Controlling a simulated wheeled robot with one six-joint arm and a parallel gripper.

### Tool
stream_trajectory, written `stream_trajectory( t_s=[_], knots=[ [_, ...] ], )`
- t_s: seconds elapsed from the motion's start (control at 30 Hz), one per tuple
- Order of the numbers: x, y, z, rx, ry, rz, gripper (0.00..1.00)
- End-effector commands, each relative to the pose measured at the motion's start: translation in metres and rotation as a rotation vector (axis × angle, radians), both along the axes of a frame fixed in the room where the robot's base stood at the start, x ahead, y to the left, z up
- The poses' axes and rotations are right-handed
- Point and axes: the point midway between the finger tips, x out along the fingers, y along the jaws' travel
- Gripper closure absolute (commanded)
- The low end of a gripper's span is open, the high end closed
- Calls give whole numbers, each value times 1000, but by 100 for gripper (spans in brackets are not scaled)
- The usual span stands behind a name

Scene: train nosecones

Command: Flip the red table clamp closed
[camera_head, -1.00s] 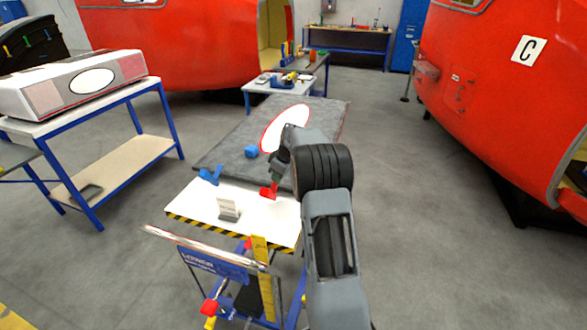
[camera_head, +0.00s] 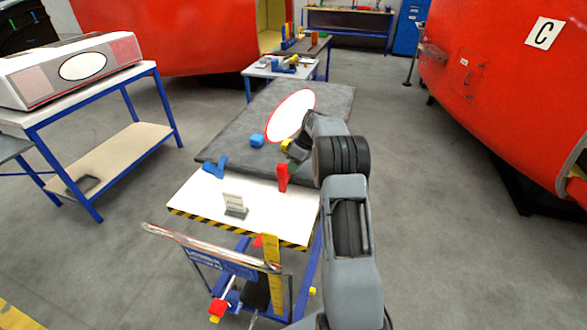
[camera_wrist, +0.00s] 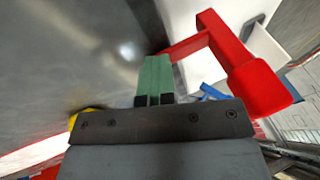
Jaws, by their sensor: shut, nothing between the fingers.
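The red table clamp (camera_head: 282,177) stands at the edge between the white tabletop and the grey slab, its red part upright. In the wrist view the red clamp (camera_wrist: 240,70) is large, to the right of my fingers, with one red arm reaching toward the fingertips. My gripper (camera_wrist: 156,72) is shut with its green fingers together and holds nothing. Its tip is very close to that red arm; I cannot tell whether they touch. In the head view my gripper (camera_head: 293,164) is right beside the clamp, partly hidden by my wrist.
A small yellow part (camera_head: 287,145) shows by my wrist.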

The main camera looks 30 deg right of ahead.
Motion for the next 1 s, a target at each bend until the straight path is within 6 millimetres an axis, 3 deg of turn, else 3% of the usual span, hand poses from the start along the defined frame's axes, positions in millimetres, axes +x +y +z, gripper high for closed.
stream_trajectory(
  t_s=[0.63,0.77,0.93,1.0],
  knots=[
    [0,0,-1,0,2,0,100],
    [0,-1,14,-1,0,0,100],
    [0,1,51,-2,-4,5,100],
    [4,-13,53,-3,-7,1,100]
  ],
)
